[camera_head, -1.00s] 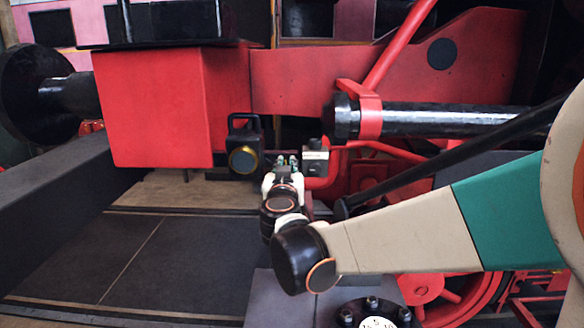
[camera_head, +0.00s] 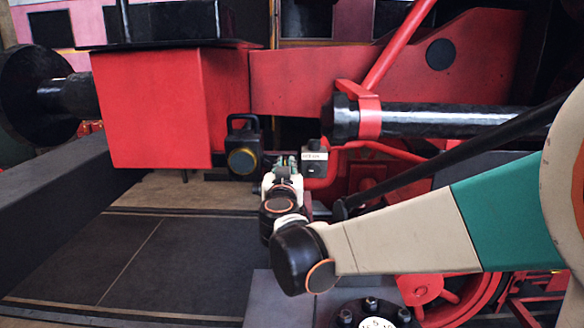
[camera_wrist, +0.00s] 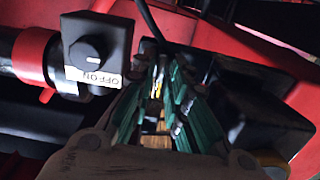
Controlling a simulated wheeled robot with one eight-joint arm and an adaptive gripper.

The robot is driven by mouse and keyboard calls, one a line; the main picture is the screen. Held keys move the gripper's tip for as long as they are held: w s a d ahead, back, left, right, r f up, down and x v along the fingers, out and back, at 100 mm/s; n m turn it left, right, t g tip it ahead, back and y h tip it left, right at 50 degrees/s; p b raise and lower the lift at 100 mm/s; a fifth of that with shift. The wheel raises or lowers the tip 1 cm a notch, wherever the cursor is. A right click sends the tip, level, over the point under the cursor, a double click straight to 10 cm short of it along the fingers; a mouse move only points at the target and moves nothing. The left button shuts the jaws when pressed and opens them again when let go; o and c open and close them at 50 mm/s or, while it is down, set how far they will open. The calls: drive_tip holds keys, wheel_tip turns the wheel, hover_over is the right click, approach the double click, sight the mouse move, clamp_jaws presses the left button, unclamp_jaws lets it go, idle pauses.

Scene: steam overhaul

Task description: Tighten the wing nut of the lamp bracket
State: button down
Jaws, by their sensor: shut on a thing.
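The black lamp (camera_head: 243,148) with a top handle and a round lens stands left of my gripper in the head view. In the wrist view a black box, apparently the lamp (camera_wrist: 255,115), fills the right side. My gripper (camera_head: 286,159) is up beside the lamp, its green fingers pointing away from the head camera. In the wrist view the gripper (camera_wrist: 164,72) has its fingers close together around a small thing at the tips, taken to be the wing nut. The nut is mostly hidden by the fingers, and the bracket cannot be made out clearly.
A dark switch box (camera_head: 314,160) stands close right of my gripper; its OFF/ON label shows in the wrist view (camera_wrist: 93,76). A red beam (camera_head: 160,108) is at left, and a black cylinder (camera_head: 440,120) at right. The dark floor (camera_head: 130,262) at lower left is clear.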

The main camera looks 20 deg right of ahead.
drive_tip(key=shift+r, duration=0.2)
idle(0.6)
drive_tip(key=c, duration=1.8)
unclamp_jaws()
drive_tip(key=shift+o, duration=0.2)
drive_tip(key=shift+f, duration=0.1)
drive_tip(key=shift+s, duration=0.1)
drive_tip(key=v, duration=1.1)
drive_tip(key=shift+s, duration=0.3)
drive_tip(key=shift+a, duration=0.15)
